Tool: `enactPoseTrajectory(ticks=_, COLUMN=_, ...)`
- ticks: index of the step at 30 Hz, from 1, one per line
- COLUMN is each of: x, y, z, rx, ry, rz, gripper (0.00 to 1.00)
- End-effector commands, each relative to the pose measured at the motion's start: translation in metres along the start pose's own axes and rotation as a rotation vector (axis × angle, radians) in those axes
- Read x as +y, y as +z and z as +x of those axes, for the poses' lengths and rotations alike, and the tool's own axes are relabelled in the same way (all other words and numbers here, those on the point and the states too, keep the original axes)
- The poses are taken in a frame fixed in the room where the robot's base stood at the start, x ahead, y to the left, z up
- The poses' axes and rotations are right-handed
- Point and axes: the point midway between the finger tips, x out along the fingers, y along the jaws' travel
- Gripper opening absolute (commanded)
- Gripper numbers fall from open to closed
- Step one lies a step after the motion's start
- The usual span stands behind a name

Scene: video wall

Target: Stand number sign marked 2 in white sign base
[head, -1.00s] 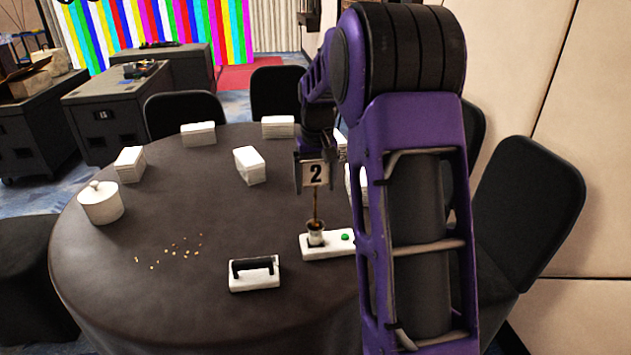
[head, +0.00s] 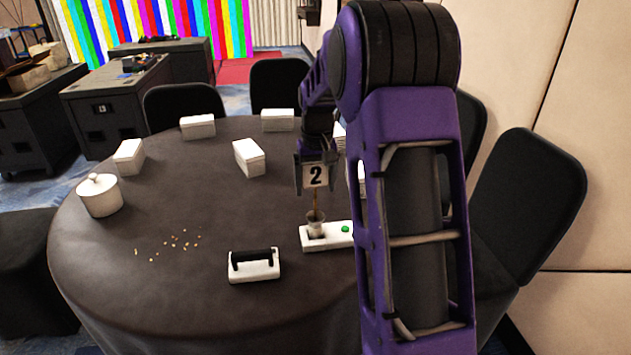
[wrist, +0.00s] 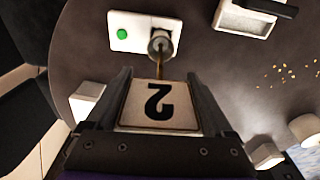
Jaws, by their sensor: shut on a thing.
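The number sign marked 2 (head: 315,176) is a white card with a black 2 on a thin brown stick. My gripper (head: 314,160) is shut on the card, which also shows between the fingers in the wrist view (wrist: 160,103). The sign is upright, with its stick pointing down. The white sign base (head: 327,236) lies on the table with a green dot at its right and a metal cup-like socket (head: 316,224) at its left. The stick's lower end is at the socket's mouth; I cannot tell how deep it sits.
A white block with a black handle (head: 254,265) lies left of the base, near small scattered crumbs (head: 170,244). A lidded white pot (head: 99,195) and several white boxes (head: 249,157) stand around the dark round table (head: 200,300). Black chairs surround it.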

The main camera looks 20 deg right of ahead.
Motion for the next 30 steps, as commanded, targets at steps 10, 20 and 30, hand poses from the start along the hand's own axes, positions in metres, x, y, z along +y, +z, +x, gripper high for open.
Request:
enactPoseTrajectory(ticks=10, x=0.0, y=0.0, z=0.001, rx=0.0, ry=0.0, rz=0.0, gripper=1.0)
enactPoseTrajectory(ticks=20, x=0.0, y=-0.001, z=-0.043, rx=0.005, ry=0.001, rz=0.0, gripper=1.0)
enactPoseTrajectory(ticks=30, x=0.0, y=-0.001, z=-0.127, rx=0.005, ry=0.001, rz=0.0, gripper=1.0)
